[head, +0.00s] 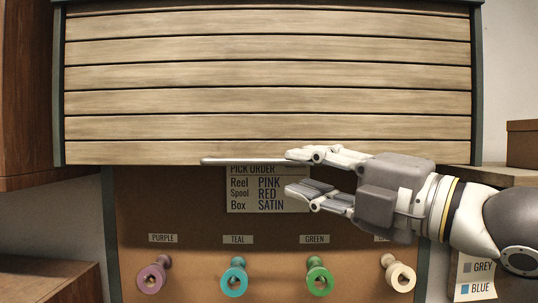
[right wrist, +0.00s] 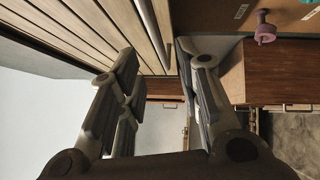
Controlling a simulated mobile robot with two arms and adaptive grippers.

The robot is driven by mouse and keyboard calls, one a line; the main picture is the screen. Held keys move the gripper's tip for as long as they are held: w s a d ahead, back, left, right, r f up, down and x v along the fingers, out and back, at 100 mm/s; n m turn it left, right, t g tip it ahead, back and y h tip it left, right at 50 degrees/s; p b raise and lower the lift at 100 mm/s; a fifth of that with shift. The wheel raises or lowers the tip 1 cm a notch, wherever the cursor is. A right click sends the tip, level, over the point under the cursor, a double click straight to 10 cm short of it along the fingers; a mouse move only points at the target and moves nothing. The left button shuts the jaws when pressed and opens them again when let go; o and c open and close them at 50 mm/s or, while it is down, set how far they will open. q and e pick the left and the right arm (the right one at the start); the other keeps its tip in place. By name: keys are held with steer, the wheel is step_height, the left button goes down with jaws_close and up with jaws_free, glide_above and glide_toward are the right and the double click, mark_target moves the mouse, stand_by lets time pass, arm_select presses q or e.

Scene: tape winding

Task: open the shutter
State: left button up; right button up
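My right gripper (head: 298,175) is open at the right part of the bar. In the right wrist view the fingers (right wrist: 157,72) stand apart, and the bar (right wrist: 153,32) shows between them. I cannot tell whether they touch it. My left gripper is not in view.
A pick-order card (head: 254,188) hangs below the shutter, partly covered by the gripper. Purple (head: 150,278), teal (head: 233,281), green (head: 319,281) and cream (head: 402,277) spools sit on pegs below. A brown box (head: 522,145) stands on a right shelf. Wooden cabinets (head: 25,100) flank the left.

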mark_target(272, 162)
steer(key=p+x, duration=0.2)
steer(key=x, duration=0.4)
steer(key=shift+w+a+r+p, duration=0.15)
steer(key=shift+a+r+p, duration=0.1)
steer(key=shift+p, duration=0.1)
steer(key=shift+w+a+f, duration=0.1)
steer(key=shift+w+a, duration=0.45)
steer(key=shift+a, duration=0.05)
jaws_close()
